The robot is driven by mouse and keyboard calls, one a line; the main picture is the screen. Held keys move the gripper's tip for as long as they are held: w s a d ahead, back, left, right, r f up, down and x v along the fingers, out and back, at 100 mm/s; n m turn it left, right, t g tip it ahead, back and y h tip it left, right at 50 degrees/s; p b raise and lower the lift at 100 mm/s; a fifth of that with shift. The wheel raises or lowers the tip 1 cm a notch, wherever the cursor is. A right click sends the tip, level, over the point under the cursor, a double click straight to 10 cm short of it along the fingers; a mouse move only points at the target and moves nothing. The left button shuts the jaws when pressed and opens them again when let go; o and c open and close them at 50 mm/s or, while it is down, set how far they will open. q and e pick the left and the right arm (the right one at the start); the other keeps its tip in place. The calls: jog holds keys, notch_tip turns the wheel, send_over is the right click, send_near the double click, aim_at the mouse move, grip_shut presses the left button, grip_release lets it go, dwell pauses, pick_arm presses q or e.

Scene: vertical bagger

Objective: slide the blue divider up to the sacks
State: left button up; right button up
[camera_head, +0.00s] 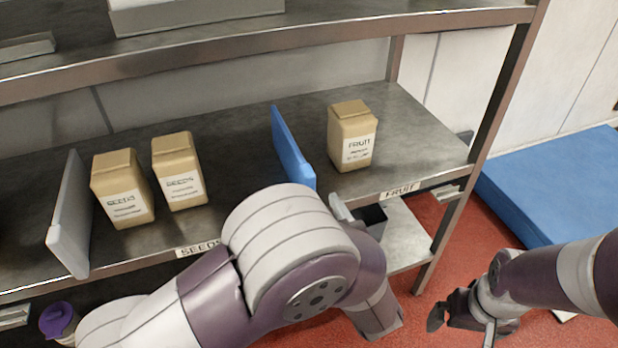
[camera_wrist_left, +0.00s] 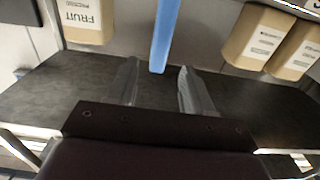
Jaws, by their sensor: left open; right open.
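The blue divider (camera_head: 291,150) stands upright on the shelf, between two tan SEEDS sacks (camera_head: 122,190) (camera_head: 179,172) on its left and one tan FRUIT sack (camera_head: 352,137) on its right. It is apart from all of them, with the wider gap on the SEEDS side. In the left wrist view, the open left gripper (camera_wrist_left: 158,82) has its fingers on either side of the line of the blue divider (camera_wrist_left: 163,35); I cannot tell whether they touch it. My left arm hides this gripper in the head view. My right gripper (camera_head: 463,322) is open and empty, low over the floor.
A grey divider (camera_head: 70,215) stands left of the SEEDS sacks. Shelf labels read SEEDS (camera_head: 198,247) and FRUIT (camera_head: 400,190). A shelf post (camera_head: 480,150) rises at right. A purple-lidded container (camera_head: 58,320) is below the shelf. A blue mat (camera_head: 560,180) lies at right.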

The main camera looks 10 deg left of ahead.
aim_at(305, 177)
pick_arm(q)
jog(key=b+x, duration=0.1)
jog(key=x, duration=0.8)
jog(key=shift+w+a, duration=0.15)
jog(key=shift+w, duration=0.15)
grip_shut()
